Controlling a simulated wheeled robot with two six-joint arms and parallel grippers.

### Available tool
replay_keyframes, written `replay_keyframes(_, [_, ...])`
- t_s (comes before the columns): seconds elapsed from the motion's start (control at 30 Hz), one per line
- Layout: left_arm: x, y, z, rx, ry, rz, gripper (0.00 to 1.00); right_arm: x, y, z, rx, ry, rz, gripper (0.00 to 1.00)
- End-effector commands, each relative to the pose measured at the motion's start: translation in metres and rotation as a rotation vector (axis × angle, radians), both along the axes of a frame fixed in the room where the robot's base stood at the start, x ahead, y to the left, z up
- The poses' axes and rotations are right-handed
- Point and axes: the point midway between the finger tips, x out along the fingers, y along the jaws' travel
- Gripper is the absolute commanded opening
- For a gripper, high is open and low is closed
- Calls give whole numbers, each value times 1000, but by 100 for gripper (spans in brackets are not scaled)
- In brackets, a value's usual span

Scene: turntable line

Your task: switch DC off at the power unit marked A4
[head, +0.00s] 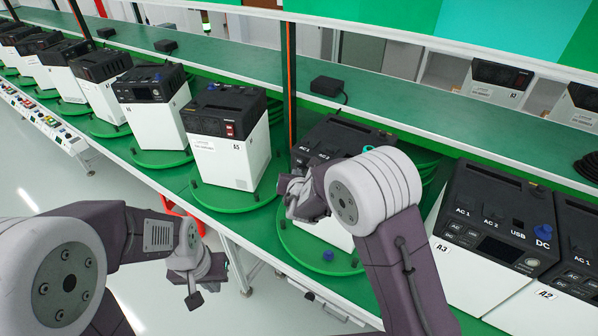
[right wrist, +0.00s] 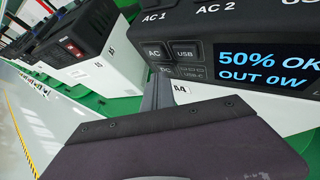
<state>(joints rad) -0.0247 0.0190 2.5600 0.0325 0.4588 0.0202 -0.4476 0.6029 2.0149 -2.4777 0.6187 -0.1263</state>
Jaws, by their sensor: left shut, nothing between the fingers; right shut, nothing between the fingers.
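The power unit marked A4 is a white box with a black top; it stands on a green turntable (head: 330,262) in the head view, largely hidden by my right arm. In the right wrist view its A4 label (right wrist: 181,90), AC and USB keys and a smaller, dim set of keys below show. Its display (right wrist: 268,67) reads 50% OK, OUT 0W. My right gripper (head: 300,205) is shut and empty, close to the unit's front; its grey tip (right wrist: 157,95) shows just below the keys, contact unclear. My left gripper (head: 196,288) is shut and empty, low, away from the units.
Unit A5 (head: 227,160) stands to the left, unit A3 (head: 480,275) to the right, with A2 (head: 575,300) beyond. An orange-edged post (head: 290,80) rises behind A4. A black adapter (head: 327,86) lies on the back shelf.

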Motion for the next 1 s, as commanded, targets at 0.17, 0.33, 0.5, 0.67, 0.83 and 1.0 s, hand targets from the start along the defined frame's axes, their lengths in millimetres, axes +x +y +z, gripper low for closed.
replay_keyframes(0.17, [0,0,0,0,0,0,0,0,0,1,1,-2,-1,0])
replay_keyframes(0.33, [0,0,-1,0,0,0,0,-2,2,0,1,-2,-1,0])
replay_keyframes(0.5, [0,0,-6,0,0,0,0,-10,7,0,1,-2,0,0])
replay_keyframes(0.67, [0,0,-6,0,0,0,0,-13,9,1,1,-2,-1,0])
replay_keyframes(0.83, [0,0,-6,0,0,0,0,-13,9,1,1,-1,-1,0])
replay_keyframes(1.0, [0,0,-8,0,0,0,0,-22,17,0,1,-1,3,0])
